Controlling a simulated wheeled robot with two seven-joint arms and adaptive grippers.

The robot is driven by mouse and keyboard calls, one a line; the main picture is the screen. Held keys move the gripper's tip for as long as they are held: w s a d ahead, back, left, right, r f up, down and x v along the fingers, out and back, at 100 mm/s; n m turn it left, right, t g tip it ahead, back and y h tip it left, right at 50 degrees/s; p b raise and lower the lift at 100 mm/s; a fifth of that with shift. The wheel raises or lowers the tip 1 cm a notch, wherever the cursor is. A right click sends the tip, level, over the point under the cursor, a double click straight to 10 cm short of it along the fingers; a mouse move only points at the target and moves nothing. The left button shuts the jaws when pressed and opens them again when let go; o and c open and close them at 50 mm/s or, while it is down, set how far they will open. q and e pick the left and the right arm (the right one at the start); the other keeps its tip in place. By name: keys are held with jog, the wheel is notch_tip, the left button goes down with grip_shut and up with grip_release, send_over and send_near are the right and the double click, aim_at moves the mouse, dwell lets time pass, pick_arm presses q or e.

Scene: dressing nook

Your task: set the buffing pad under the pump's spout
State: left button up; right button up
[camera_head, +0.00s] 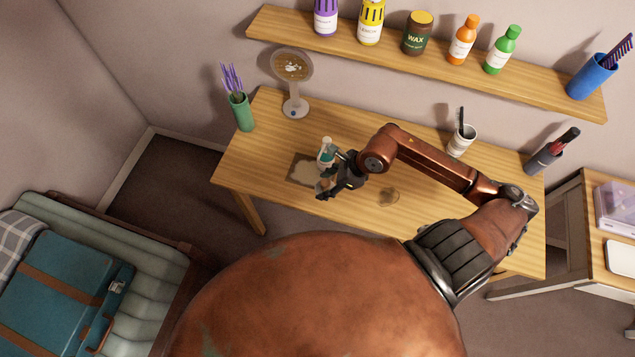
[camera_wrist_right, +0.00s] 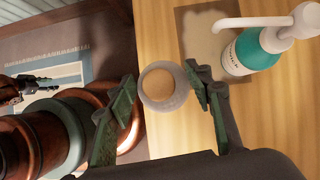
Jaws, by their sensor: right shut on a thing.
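My right gripper (camera_wrist_right: 160,88) is shut on a small round pad, pale grey around a tan centre, which I take as the buffing pad (camera_wrist_right: 160,84). It is held over the table's front edge, beside the pump. In the head view my right gripper (camera_head: 335,183) hides most of the pad. The pump bottle (camera_head: 325,155), teal and white, stands upright just behind the gripper. In the right wrist view, the pump (camera_wrist_right: 258,50) has its white spout pointing left, above the pad's level. What looks like my left gripper (camera_wrist_right: 35,82) shows small at the left edge there.
The pump stands on a brown-grey mat (camera_head: 303,168) on the wooden table (camera_head: 270,150). A round mirror (camera_head: 292,68), green vase (camera_head: 241,112), white cup (camera_head: 460,142) and dark holder (camera_head: 543,160) stand farther back. A shelf (camera_head: 415,62) hangs above.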

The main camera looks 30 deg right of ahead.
jog(key=w+f, duration=0.1)
jog(key=f, duration=0.1)
jog(key=w+f, duration=0.4)
jog(key=shift+d, duration=0.3)
jog(key=shift+w+f, duration=0.2)
jog(key=shift+f, duration=1.45)
jog(key=shift+f, duration=0.1)
jog(key=o, duration=0.8)
jog(key=shift+r, duration=0.25)
jog(key=v, duration=1.2)
jog(key=shift+s+f, duration=0.1)
